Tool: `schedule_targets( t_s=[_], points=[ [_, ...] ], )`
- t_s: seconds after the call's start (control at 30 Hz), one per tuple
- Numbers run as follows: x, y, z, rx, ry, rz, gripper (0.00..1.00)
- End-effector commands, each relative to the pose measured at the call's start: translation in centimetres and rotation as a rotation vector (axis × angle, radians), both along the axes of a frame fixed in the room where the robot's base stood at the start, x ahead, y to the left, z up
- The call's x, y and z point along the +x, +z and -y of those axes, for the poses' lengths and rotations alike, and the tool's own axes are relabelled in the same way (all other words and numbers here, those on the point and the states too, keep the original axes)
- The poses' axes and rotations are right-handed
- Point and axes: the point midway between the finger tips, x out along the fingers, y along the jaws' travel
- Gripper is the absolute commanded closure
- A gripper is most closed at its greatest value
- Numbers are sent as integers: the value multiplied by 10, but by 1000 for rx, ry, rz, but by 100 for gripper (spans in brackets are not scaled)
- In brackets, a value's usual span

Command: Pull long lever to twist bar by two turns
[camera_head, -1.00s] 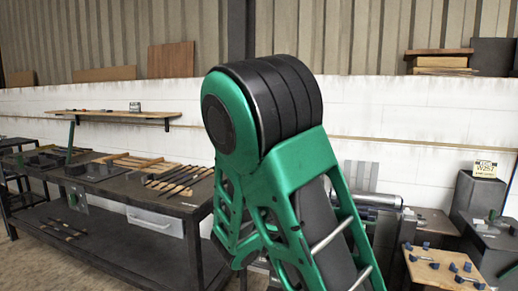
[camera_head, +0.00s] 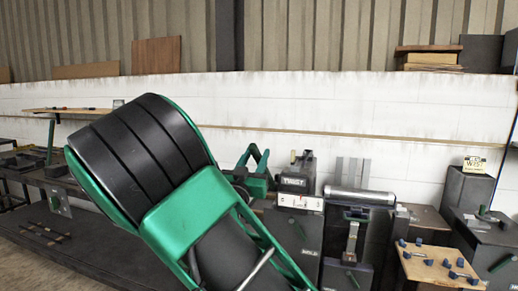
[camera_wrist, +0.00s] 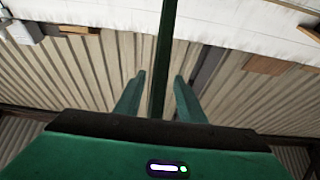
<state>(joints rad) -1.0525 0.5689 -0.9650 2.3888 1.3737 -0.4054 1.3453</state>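In the wrist view, my gripper (camera_wrist: 160,95) shows two green fingers standing apart. A long dark green bar (camera_wrist: 166,40), which looks like the long lever, runs from the top edge down between or behind them. Gaps show on both sides, and I cannot tell its depth. In the head view, a dark unit labelled TWIST (camera_head: 293,182) stands right of my arm, with a white gauge strip (camera_head: 300,202) below. A green forked shape (camera_head: 254,168) beside it may be my gripper or part of the unit. A grey horizontal cylinder (camera_head: 360,196) lies to the right.
A wooden board with blue pegs (camera_head: 440,264) and dark boxes (camera_head: 468,192) stand at the right. A dark bench (camera_head: 85,240) with an upright green bar (camera_head: 50,140) is at the left. A white wall (camera_head: 400,105) is behind. My arm hides much of the middle.

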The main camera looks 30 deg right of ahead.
Motion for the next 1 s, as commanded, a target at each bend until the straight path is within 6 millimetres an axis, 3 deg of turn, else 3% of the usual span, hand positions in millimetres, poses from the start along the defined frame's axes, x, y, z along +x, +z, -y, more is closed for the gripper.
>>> schedule_targets(
  t_s=[0.33, 0.77, 0.9, 0.93, 1.0],
  points=[
    [28, 20, 37, 1, -1, 1, 64],
    [34, 23, 43, 1, 1, -1, 64],
    [34, 23, 43, 1, 1, -1, 95],
    [34, 23, 43, 1, 1, -1, 100],
    [34, 23, 43, 1, 1, -1, 100]
  ],
)
